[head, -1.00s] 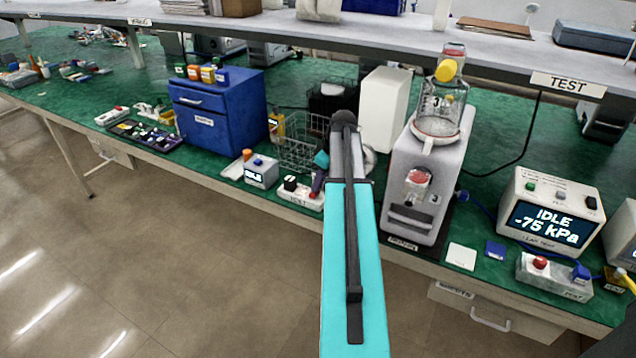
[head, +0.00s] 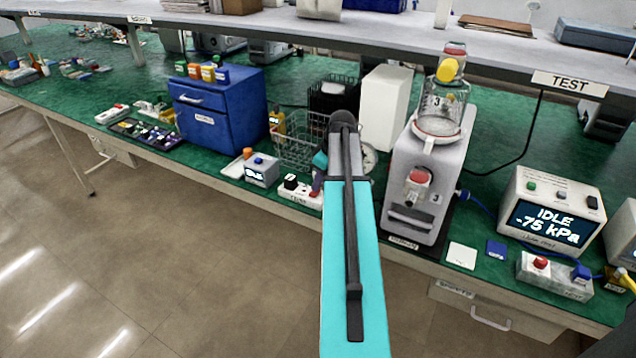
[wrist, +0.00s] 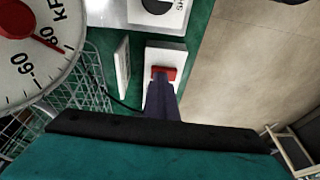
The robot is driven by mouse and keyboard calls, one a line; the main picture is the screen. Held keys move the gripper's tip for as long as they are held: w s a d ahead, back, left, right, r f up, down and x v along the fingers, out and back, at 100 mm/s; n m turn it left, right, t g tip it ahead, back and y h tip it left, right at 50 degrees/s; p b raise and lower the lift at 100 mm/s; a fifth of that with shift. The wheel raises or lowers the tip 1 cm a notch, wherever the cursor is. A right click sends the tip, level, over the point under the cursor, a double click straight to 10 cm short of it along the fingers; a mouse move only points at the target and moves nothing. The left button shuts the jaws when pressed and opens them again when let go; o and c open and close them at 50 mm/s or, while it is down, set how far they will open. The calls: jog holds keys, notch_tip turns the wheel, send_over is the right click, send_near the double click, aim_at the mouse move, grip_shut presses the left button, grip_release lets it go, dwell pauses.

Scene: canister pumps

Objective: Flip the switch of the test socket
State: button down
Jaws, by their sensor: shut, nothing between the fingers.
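A white socket strip (head: 298,190) lies along the front edge of the green bench, with a dark plug or socket face on its left part. Its label is too blurred to read surely. In the wrist view the socket strip (wrist: 177,53) carries a red switch (wrist: 164,73). In the head view my arm and gripper hide that end. My gripper (head: 316,188) points down at the strip's right end. In the wrist view its dark fingers (wrist: 162,85) are shut and empty, with tips at the edge of the red switch. I cannot tell whether they touch it.
A pressure gauge (wrist: 30,50) and a wire basket (head: 290,150) stand close behind. A white pump (head: 408,185) stands to the right, a small display box (head: 262,172) to the left. A grey block with a red button (head: 553,275) sits farther right.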

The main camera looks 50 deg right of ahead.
jog(key=shift+d+r+p, duration=0.1)
jog(key=shift+r+p, duration=1.1)
jog(key=shift+r, duration=0.7)
jog(key=shift+d+r, duration=0.15)
jog(key=shift+r, duration=0.15)
jog(key=d+b+v, duration=0.1)
jog(key=b+v, duration=0.1)
jog(key=v, duration=0.7)
jog(key=shift+r, duration=0.2)
jog(key=shift+w, duration=0.15)
